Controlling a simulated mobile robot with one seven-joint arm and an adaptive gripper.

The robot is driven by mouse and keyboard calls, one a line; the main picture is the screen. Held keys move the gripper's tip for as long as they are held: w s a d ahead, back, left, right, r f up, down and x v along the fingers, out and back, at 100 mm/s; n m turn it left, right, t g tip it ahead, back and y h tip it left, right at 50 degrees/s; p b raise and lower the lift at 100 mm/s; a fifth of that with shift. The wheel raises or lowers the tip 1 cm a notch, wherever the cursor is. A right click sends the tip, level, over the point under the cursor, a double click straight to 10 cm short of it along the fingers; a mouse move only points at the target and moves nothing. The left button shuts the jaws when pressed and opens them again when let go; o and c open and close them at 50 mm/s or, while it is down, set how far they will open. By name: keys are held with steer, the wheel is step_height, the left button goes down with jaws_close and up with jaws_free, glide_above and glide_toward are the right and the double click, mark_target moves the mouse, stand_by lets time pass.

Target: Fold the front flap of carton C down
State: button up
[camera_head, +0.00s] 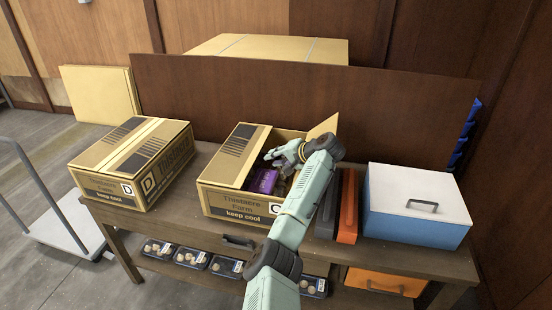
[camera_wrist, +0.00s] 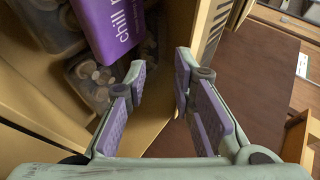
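Carton C (camera_head: 232,205) stands on the bench with its opening partly uncovered. A striped flap (camera_head: 240,145) lies at its left, and a plain flap (camera_head: 325,126) sticks up at its back right. I cannot clearly pick out the front flap. A purple chill pack (camera_head: 263,181) lies inside, and it also shows in the wrist view (camera_wrist: 112,28) over mushroom trays (camera_wrist: 92,78). My gripper (camera_head: 274,155) is above the carton's opening. In the wrist view its fingers (camera_wrist: 162,95) are apart, with cardboard behind the gap; I cannot tell whether they touch it.
Closed carton D (camera_head: 140,165) stands left on the bench. An orange-and-black item (camera_head: 348,205) and a blue box with a white lid (camera_head: 415,212) stand right. Mushroom trays (camera_head: 191,257) sit on the lower shelf. A brown panel (camera_head: 300,98) rises behind the bench.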

steer(key=shift+r, duration=0.15)
step_height(320, 180, up, 10)
stand_by(0.7)
